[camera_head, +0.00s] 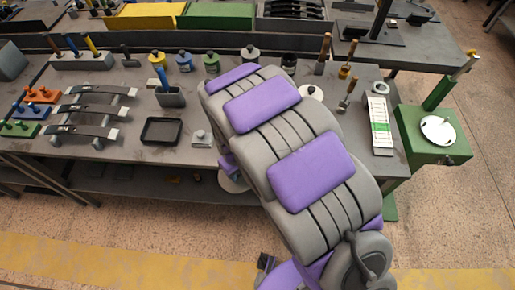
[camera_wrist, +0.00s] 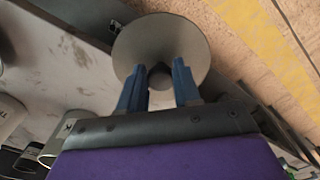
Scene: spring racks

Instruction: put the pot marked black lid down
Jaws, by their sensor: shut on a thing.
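My gripper (camera_wrist: 159,88) has its two blue fingers closed on the dark knob of a round grey lid (camera_wrist: 185,45) in the wrist view. In the head view a sliver of the lid (camera_head: 232,185) shows past my arm at the bench's front edge; the fingers are hidden there. The lid is off any pot, over the bench edge. A dark pot (camera_head: 288,61) stands at the back of the bench without a visible knob on top. Other pots, yellow-banded (camera_head: 155,56), blue-banded (camera_head: 183,62) and green-banded (camera_head: 211,64), have knobbed lids. Another knobbed pot (camera_head: 250,54) stands beside them.
A black tray (camera_head: 162,131), a small knobbed block (camera_head: 201,139) and a grey holder (camera_head: 170,98) stand on the bench left of my arm. Spring racks (camera_head: 90,112) lie further left. A pale disc (camera_head: 311,92) and upright wooden-handled tools (camera_head: 323,55) stand right.

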